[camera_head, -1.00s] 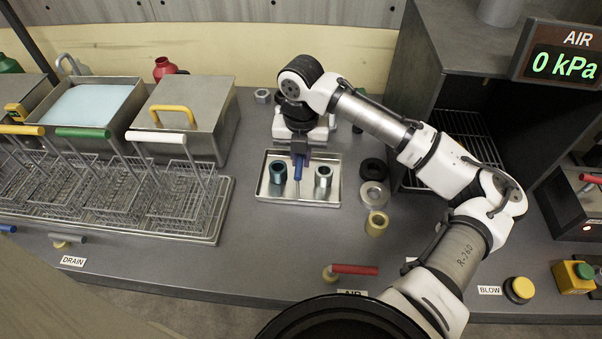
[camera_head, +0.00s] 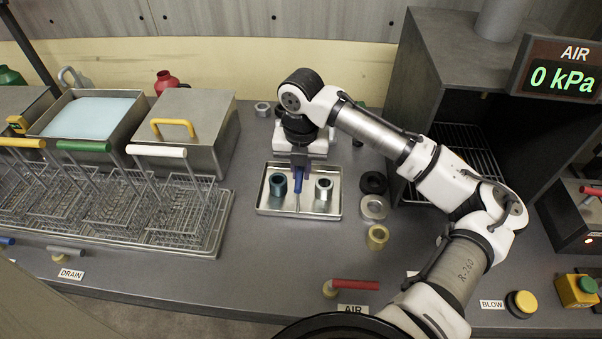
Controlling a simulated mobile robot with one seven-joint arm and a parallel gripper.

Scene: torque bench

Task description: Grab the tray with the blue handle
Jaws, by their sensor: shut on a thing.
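A shallow metal tray (camera_head: 270,206) lies on the grey bench near the middle of the picture. A blue handle (camera_head: 298,181) with a thin metal rod below it stands upright at the tray's middle. My gripper (camera_head: 299,165) points down over the tray and is shut on the blue handle. A dark teal cylinder (camera_head: 278,184) stands in the tray left of the handle. A silver cylinder (camera_head: 324,187) stands to its right. I cannot tell whether the tray touches the bench all round, and my gripper hides the handle's top.
Wire baskets with white (camera_head: 158,151), green and yellow handles stand at the left. Behind them are a lidded metal box (camera_head: 190,125) and a basin of pale blue liquid (camera_head: 93,118). Several rings lie right of the tray. A dark cabinet (camera_head: 470,75) stands at the right.

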